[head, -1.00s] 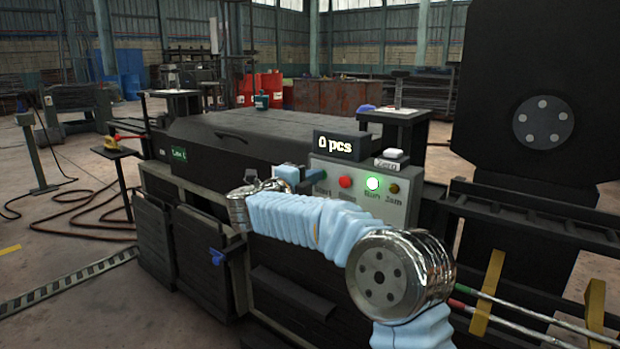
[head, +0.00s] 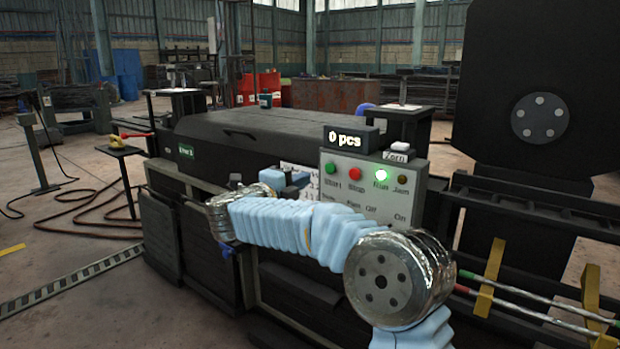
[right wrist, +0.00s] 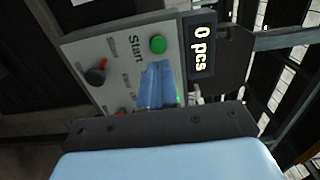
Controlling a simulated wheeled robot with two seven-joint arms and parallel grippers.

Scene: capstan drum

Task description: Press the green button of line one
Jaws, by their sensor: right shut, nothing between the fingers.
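The grey control panel (head: 410,205) stands on the machine. Its green Start button (head: 330,168) is at its upper left, beside a red Stop button (head: 355,170). The green Start button also shows in the right wrist view (right wrist: 158,44). My right gripper (head: 298,179) is at the panel's left side, its fingers shut and empty. In the right wrist view the blue fingers (right wrist: 159,68) point at the panel with their tips just below the green button; I see no clear contact. A green sign (head: 186,151) on the machine housing is blurred. My left gripper is out of view.
A dark knob (right wrist: 97,76) projects from the panel.

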